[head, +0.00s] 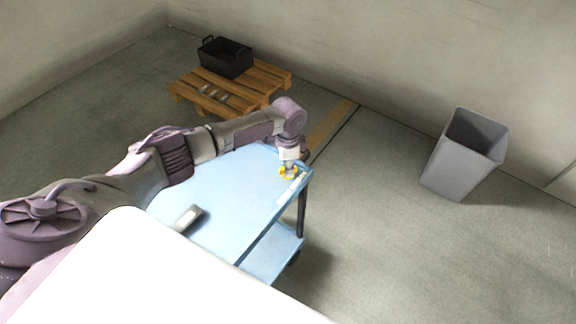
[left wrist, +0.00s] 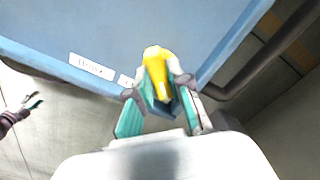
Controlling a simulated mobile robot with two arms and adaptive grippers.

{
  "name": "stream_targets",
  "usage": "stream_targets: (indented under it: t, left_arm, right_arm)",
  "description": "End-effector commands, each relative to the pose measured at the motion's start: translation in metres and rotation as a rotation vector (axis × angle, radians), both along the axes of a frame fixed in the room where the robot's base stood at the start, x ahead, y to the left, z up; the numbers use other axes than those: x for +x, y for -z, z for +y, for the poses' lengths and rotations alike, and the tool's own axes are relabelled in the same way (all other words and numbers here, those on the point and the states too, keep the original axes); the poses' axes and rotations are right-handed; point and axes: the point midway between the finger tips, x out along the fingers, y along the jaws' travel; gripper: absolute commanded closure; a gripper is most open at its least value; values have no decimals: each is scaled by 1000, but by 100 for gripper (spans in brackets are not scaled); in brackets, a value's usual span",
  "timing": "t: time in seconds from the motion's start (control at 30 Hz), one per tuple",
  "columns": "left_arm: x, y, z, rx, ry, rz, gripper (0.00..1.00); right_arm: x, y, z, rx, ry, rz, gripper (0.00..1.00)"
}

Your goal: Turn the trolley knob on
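The trolley (head: 232,186) is light blue, with a flat top and a lower shelf. Its yellow knob (head: 284,175) sits near the right corner of the top, partly covered by my left gripper (head: 289,167). In the left wrist view the knob (left wrist: 156,62) is a yellow bar beside the trolley edge. The fingers of my left gripper (left wrist: 159,82) lie close along both its sides and appear shut on it. White labels (left wrist: 91,66) are on the trolley next to the knob. My right gripper (left wrist: 32,102) shows small at the left of that view, its fingers apart and empty.
A grey and white item (head: 188,218) lies on the trolley top. A wooden pallet (head: 262,80) with a black crate (head: 226,60) and small metal pieces stands behind. A grey bin (head: 458,160) stands at the right. The floor between trolley and bin is clear.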

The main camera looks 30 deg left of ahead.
Motion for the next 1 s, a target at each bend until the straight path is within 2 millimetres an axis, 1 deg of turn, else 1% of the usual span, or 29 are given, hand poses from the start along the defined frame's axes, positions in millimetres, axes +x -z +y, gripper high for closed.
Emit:
stream_targets:
  t: [0.27,0.47,0.67,1.0]
  left_arm:
    - [0,0,0,0,6,0,100]
    - [0,0,0,1,58,1,100]
    - [0,-1,0,1,183,1,100]
    - [0,0,1,2,497,1,100]
  right_arm:
    - [0,0,2,2,1,0,56]
    - [0,-1,3,3,1,1,56]
    - [0,-3,3,3,1,0,56]
    - [1,-6,3,3,1,-1,56]
